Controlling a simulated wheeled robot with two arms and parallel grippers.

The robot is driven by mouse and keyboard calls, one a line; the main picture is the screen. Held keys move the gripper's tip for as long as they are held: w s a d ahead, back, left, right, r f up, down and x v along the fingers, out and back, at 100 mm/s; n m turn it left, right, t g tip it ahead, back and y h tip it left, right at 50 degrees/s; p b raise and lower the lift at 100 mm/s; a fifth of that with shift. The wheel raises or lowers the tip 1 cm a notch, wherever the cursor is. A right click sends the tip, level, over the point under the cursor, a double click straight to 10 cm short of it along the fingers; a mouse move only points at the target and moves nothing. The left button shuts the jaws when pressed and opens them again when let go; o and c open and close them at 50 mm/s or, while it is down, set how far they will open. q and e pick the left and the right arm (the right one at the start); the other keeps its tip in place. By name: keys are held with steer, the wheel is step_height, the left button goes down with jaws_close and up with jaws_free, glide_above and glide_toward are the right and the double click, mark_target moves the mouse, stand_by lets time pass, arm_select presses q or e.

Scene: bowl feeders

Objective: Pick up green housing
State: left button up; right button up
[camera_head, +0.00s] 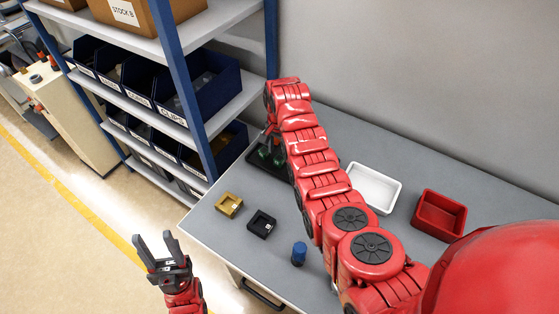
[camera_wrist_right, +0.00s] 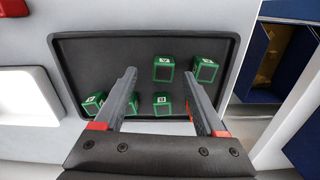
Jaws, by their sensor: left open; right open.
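Several green housings (camera_wrist_right: 163,68) with white labels lie on a black tray (camera_wrist_right: 85,60) in the right wrist view. One is between the fingertips' lines, one (camera_wrist_right: 206,70) is beside the right finger, and others are lower, partly behind the fingers. My right gripper (camera_wrist_right: 160,76) is open and points down over the tray, with nothing held; its height above the housings is hard to tell. In the head view, two green housings (camera_head: 263,152) show partly behind my right arm on the tray (camera_head: 254,159). My left gripper (camera_head: 154,238) is open and empty, off the table's left front edge.
On the grey table are a yellow part (camera_head: 229,204), a black part (camera_head: 261,224), a blue cylinder (camera_head: 298,254), a white bin (camera_head: 373,187) and a red bin (camera_head: 439,215). A shelf rack with blue bins (camera_head: 215,92) stands close to the tray's left.

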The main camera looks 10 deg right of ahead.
mark_target(279, 158)
steer(key=shift+w+f+p, duration=0.3)
steer(key=shift+f+p, duration=0.2)
steer(key=shift+f, duration=0.35)
steer(key=shift+w+f+b, duration=0.1)
steer(key=shift+f+b, duration=0.6)
steer(key=shift+f, duration=0.7)
jaws_close()
